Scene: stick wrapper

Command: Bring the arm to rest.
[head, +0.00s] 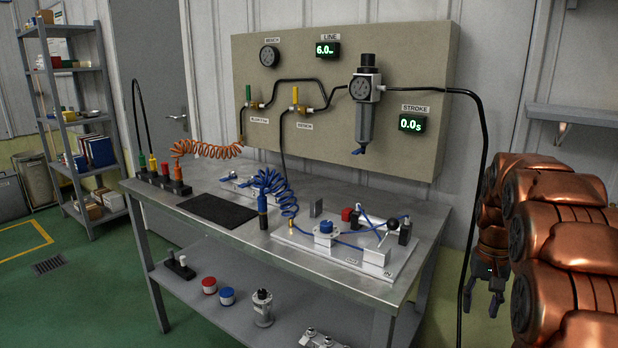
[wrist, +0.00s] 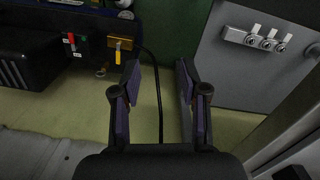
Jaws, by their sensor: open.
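My gripper (head: 484,298) hangs low at the right of the head view, pointing down beside the right end of the workbench (head: 310,185). My copper-coloured arm (head: 560,240) is folded along the right edge and hides part of the wall behind it. In the wrist view my gripper (wrist: 158,85) has its two fingers apart with nothing between them. Green floor and a thin black hose (wrist: 158,95) show beyond the fingers.
The bench carries a white fixture plate (head: 335,250), coiled blue hose (head: 275,185) and a black mat (head: 215,210). A panel (head: 430,70) with gauges stands behind. A black hose (head: 484,130) hangs between bench and arm. Shelves (head: 70,120) stand at left; the green floor there is open.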

